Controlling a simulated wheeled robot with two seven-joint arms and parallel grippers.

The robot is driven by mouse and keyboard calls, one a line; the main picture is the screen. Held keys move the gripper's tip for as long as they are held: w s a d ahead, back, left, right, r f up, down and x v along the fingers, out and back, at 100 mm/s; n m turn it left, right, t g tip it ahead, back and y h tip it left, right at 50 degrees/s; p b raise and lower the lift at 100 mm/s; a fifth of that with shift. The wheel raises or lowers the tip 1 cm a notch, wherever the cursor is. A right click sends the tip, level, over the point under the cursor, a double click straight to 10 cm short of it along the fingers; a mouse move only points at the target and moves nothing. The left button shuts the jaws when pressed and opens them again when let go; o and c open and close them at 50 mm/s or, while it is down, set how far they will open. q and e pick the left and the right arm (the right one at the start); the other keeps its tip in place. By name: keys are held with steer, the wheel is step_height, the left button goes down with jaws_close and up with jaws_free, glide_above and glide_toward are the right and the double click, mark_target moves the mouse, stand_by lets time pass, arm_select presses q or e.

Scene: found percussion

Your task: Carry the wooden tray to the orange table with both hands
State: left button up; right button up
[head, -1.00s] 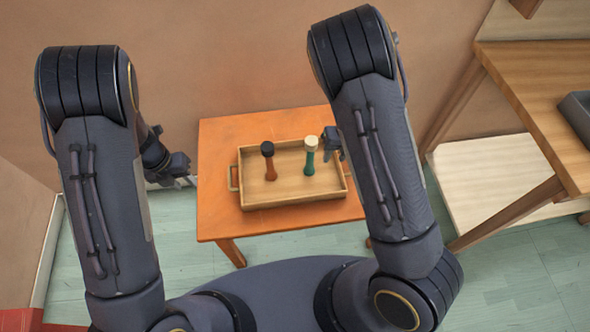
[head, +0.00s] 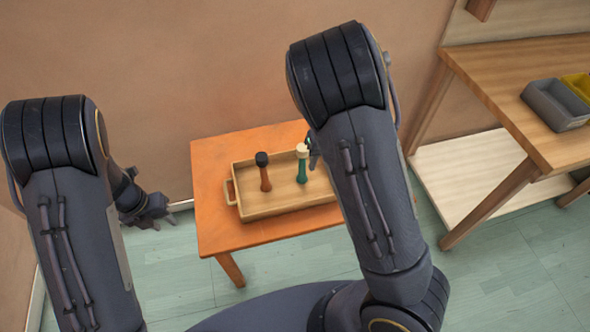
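The wooden tray (head: 245,212) rests on the orange table (head: 212,237), holding two upright shakers. One is red-brown with a black top (head: 265,178); the other is green with a cream top (head: 302,170). The tray's left handle (head: 230,192) is free. My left gripper (head: 168,211) is off the table's left edge, apart from the tray, with its fingers apart and empty. My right gripper (head: 314,155) is near the tray's right side, mostly hidden behind my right arm. That arm also covers the tray's right end and handle.
A wooden workbench (head: 500,85) stands at the right, with a grey bin (head: 556,104) and a yellow bin (head: 578,85) on it and a pale low shelf (head: 455,185) below. A wall is close behind the orange table. Green floor (head: 490,285) is clear at the lower right.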

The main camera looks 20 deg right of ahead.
steer(key=shift+w+d+r, duration=0.1)
steer(key=shift+d+r, duration=0.15)
steer(key=shift+r, duration=0.85)
steer(key=shift+d+r, duration=0.25)
steer(key=shift+r, duration=0.8)
